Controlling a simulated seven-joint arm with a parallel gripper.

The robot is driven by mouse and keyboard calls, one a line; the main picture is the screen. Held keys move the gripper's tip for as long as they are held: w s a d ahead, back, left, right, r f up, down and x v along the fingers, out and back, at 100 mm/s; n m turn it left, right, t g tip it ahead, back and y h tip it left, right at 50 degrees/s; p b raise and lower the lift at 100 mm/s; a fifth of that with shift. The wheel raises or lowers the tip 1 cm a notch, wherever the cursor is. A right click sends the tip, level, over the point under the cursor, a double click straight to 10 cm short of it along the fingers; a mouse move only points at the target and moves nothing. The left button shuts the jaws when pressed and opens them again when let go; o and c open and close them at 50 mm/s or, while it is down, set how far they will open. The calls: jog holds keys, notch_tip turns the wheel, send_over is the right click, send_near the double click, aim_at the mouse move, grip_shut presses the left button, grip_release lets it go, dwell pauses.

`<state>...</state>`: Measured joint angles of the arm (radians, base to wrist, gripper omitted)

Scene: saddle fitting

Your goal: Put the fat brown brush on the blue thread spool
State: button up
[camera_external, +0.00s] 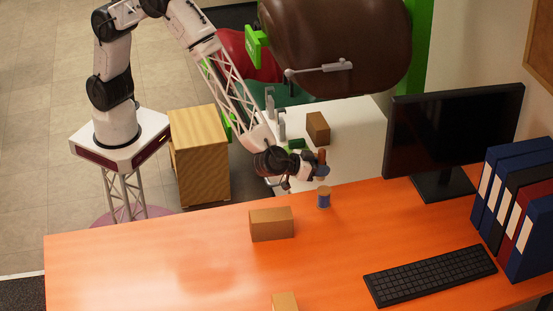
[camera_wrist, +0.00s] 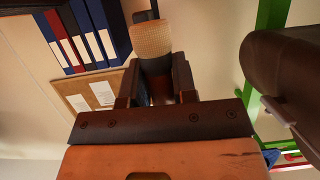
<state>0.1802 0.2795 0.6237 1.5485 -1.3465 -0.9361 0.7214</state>
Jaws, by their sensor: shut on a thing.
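My gripper (camera_wrist: 157,88) is shut on the fat brown brush (camera_wrist: 151,42). In the wrist view the brush has a tan textured end, a grey band and a reddish-brown part between the fingers. In the external view the brush's brown part (camera_external: 321,156) shows at my gripper (camera_external: 314,170), above the table's far edge. The blue thread spool (camera_external: 323,197), with tan ends, stands upright on the orange table (camera_external: 150,260) near that edge. It is below my gripper and apart from the brush. I cannot make out the spool in the wrist view.
A cardboard-brown box (camera_external: 271,224) stands left of the spool, and another (camera_external: 285,302) is at the front edge. A monitor (camera_external: 452,130), keyboard (camera_external: 430,274) and binders (camera_external: 515,210) occupy the right. A white table (camera_external: 355,130) lies behind. The orange table's left side is clear.

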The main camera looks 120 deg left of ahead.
jog(key=shift+w, duration=0.85)
jog(key=shift+f, duration=0.1)
jog(key=shift+f, duration=1.7)
jog(key=shift+f, duration=0.1)
jog(key=o, duration=0.9)
jog(key=shift+d, duration=0.1)
jog(key=v, duration=1.2)
